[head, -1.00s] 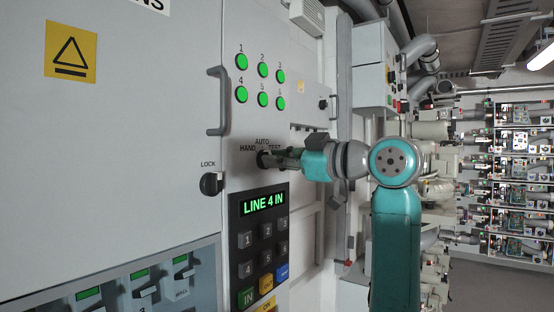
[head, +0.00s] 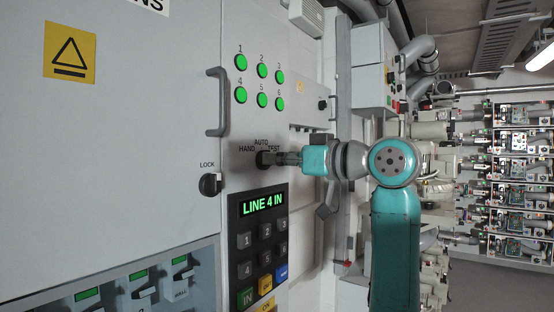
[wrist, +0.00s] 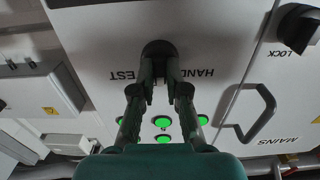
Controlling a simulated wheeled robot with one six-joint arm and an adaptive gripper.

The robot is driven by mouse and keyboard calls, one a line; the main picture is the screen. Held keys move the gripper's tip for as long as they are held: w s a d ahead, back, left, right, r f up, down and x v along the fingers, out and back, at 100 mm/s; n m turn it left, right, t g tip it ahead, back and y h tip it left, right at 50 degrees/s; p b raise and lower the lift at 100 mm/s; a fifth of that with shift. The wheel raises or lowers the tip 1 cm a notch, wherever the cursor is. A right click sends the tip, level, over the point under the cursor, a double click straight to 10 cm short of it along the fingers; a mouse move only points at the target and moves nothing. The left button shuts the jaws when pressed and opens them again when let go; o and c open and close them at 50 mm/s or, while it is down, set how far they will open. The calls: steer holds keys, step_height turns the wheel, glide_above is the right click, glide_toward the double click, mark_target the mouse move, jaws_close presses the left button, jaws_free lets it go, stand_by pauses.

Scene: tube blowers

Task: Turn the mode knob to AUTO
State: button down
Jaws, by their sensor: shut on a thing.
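The mode knob (head: 262,159) is a dark round knob on the grey cabinet panel, under the labels HAND, AUTO and TEST. My gripper (head: 276,158) reaches it from the right in the head view, its fingers shut on the knob. In the wrist view the knob (wrist: 158,48) sits between the fingertips of my gripper (wrist: 160,72). That view is upside down, with HAND on the right and TEST, partly covered, on the left. AUTO is hidden there behind the fingers. The knob's pointer is covered, so I cannot tell its setting.
A keypad (head: 262,240) reading LINE 4 IN is just below the knob. Several green lamps (head: 262,70) and a door handle (head: 218,101) are above. A LOCK knob (head: 210,184) is to the lower left. A grey box (head: 376,65) juts out at the upper right.

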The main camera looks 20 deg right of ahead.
steer(key=c, duration=1.2)
jaws_free()
steer(key=v, duration=1.2)
steer(key=shift+f, duration=0.1)
